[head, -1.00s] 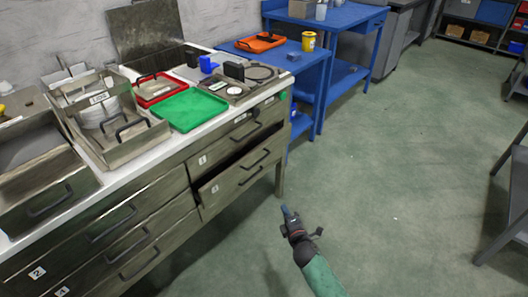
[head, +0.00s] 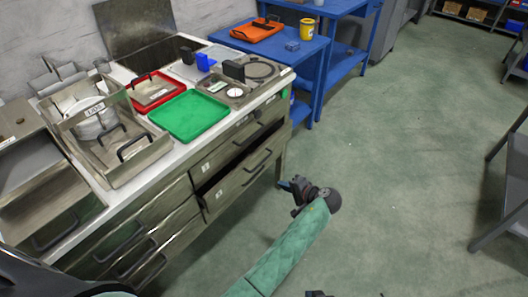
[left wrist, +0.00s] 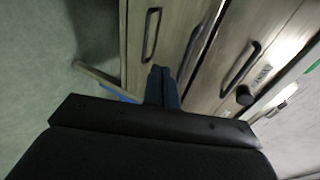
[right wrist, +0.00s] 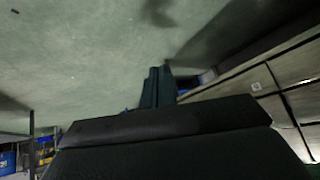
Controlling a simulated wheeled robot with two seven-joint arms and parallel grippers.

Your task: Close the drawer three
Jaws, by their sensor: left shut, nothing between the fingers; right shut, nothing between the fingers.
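Drawer three (head: 240,182) is the lower drawer at the right end of the bench. It stands partly pulled out, with a dark gap above its front and a dark bar handle (head: 258,162). My left gripper (head: 284,185) is shut and empty, just right of the drawer's front corner in the head view. In the left wrist view its closed fingers (left wrist: 163,72) point at the drawer fronts, and drawer three's handle (left wrist: 151,35) is just beyond the tips. My right gripper (head: 318,294) barely shows at the bottom edge. Its closed, empty fingers (right wrist: 158,72) appear over floor in its wrist view.
Drawer one (head: 225,152) is above drawer three. The benchtop holds a green tray (head: 190,115), a red tray (head: 143,100) and a metal crate of plates (head: 125,165). A blue table (head: 310,47) stands behind. Green floor (head: 400,190) to the right is clear.

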